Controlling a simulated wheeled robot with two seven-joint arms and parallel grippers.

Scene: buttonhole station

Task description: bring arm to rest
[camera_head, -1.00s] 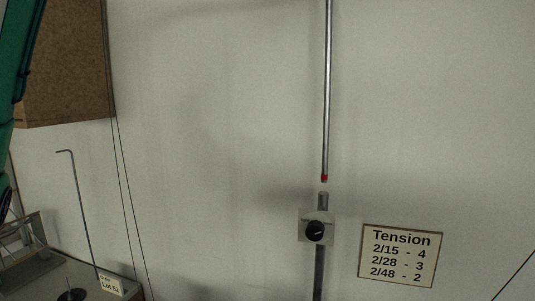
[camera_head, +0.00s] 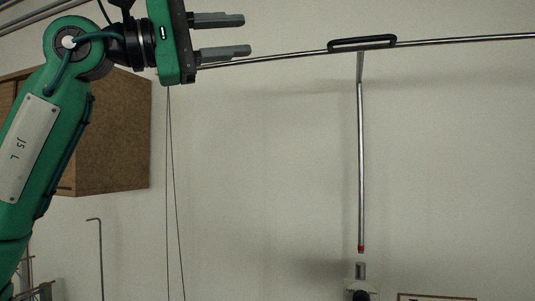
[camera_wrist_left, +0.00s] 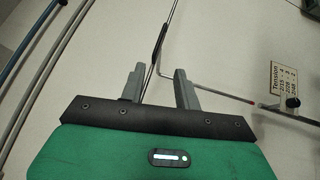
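My left gripper (camera_head: 246,36) is at the upper left of the head view, at the end of my green arm. Its two grey fingers point right and stand apart with nothing between them. In the left wrist view the left gripper (camera_wrist_left: 160,78) also shows its fingers spread. A thin metal rail (camera_head: 460,42) with a black handle (camera_head: 362,43) lies to the right of the fingers; the handle also shows beyond them in the left wrist view (camera_wrist_left: 161,40). My right gripper is not in view.
A metal rod (camera_head: 361,160) with a red tip hangs from the rail above a knob unit (camera_head: 361,285). A brown box (camera_head: 110,145) is on the wall behind my arm. A Tension sign (camera_wrist_left: 287,85) shows in the wrist view. Bare wall fills the middle.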

